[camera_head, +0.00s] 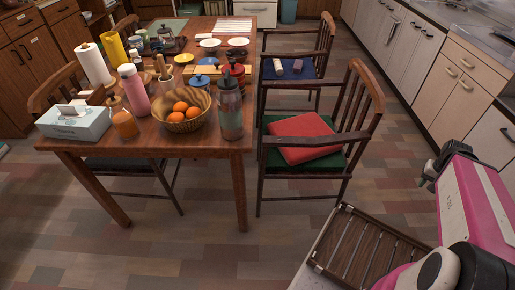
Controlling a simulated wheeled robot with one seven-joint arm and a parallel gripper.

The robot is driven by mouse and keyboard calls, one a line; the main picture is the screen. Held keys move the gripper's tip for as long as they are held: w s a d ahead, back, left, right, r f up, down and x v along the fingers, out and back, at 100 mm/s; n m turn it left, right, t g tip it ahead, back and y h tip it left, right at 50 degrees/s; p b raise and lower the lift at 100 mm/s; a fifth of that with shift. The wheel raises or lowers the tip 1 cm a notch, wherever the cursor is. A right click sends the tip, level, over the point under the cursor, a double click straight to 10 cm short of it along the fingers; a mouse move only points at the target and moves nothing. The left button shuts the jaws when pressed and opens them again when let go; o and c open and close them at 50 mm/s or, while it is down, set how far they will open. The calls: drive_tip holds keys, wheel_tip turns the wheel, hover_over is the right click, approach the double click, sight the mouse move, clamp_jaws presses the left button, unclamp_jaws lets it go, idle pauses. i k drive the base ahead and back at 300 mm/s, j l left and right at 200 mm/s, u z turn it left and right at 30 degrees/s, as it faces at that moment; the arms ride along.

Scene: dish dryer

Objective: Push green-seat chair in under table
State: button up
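The green-seat chair (345,140) is wooden with armrests and stands at the right side of the table, near its front right corner. Its back is to the right and its seat faces the table. A red folded item (303,138) lies on the green seat (335,165). The wooden table (215,146) fills the left and middle. The chair's front stands close to the table's right edge; most of the seat is outside it. My gripper (432,172) is at the right, apart from the chair; its fingers are too small and side-on to tell if open.
A blue-seat chair (322,48) stands behind the green-seat one. Bottles, an orange basket (182,122) and dishes crowd the table. A slatted wooden rack (345,235) is at bottom centre-right. Cabinets (455,85) line the right. Floor between chair and cabinets is clear.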

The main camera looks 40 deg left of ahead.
sight(272, 165)
drive_tip(key=u, duration=1.45)
drive_tip(key=l+u, duration=0.1)
drive_tip(key=l, duration=0.25)
drive_tip(key=k+l, duration=0.15)
drive_tip(key=l, duration=0.25)
drive_tip(key=k+l+u, duration=0.15)
drive_tip(key=l, duration=0.55)
drive_tip(key=i+l+u, duration=0.1)
drive_tip(key=l, duration=0.3)
drive_tip(key=i+l+u, duration=0.1)
drive_tip(key=l, duration=0.35)
drive_tip(key=i+j, duration=0.15)
drive_tip(key=j, duration=0.15)
drive_tip(key=i+j, duration=0.1)
drive_tip(key=j, duration=0.25)
